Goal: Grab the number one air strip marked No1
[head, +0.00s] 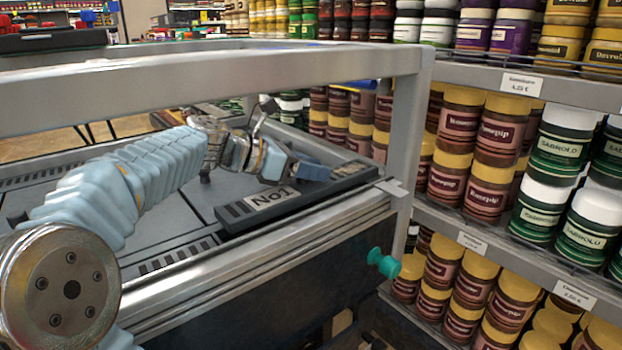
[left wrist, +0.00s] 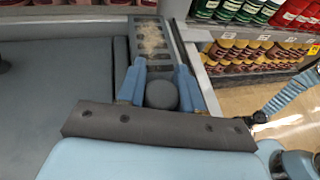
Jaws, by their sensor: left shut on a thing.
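The air strip is a long dark bar with a pale label (head: 268,199) reading No1, upside down in the head view. It lies along the near right edge of the grey pump table. My left gripper (head: 316,172) reaches over it from the left and is shut on it, beyond the label. In the left wrist view, the two blue fingers (left wrist: 161,88) stand on either side of the strip (left wrist: 151,42), whose top has dark and brown patches. A round dark knob shows between the fingers. My right gripper cannot be made out clearly; a blue-sleeved arm shows at right there.
A metal frame rail (head: 200,82) runs above the table (head: 180,215), with an upright post (head: 404,150) at its right. A teal knob (head: 383,263) sticks out below the edge. Shelves (head: 560,85) full of jars stand close on the right.

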